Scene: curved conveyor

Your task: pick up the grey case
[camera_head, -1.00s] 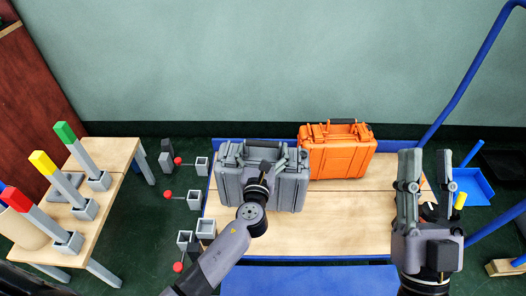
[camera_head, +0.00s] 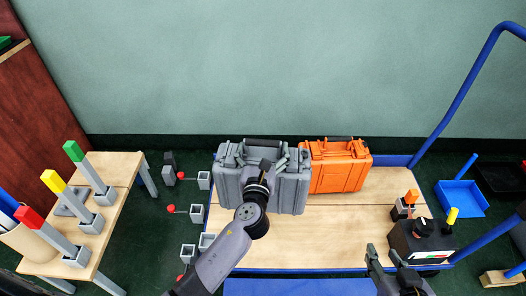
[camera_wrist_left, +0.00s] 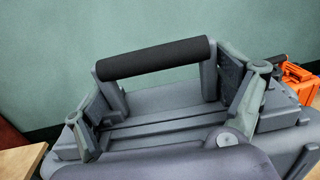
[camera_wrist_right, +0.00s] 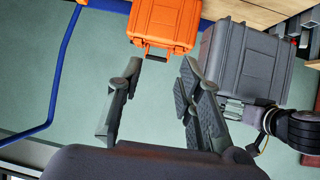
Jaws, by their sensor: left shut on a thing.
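The grey case (camera_head: 290,190) stands upright left of the orange case in the head view, overlapping its left edge. It appears raised off the wooden cart top, though its underside is hidden. My left gripper (camera_head: 264,168) is shut on the grey case at its top; the left wrist view shows the dark handle (camera_wrist_left: 155,57) framed by the fingers. The right wrist view also shows the grey case (camera_wrist_right: 245,60), with my left gripper at its handle. My right gripper (camera_head: 382,258) is open and empty over the front right of the cart, apart from both cases.
The orange case (camera_head: 340,172) stands close on the right. The cart top (camera_head: 330,225) is bare in front. A black control box (camera_head: 420,240) sits on the cart's right side. A blue rail (camera_head: 462,100) rises at right. A side table (camera_head: 120,185) with coloured-topped posts stands left.

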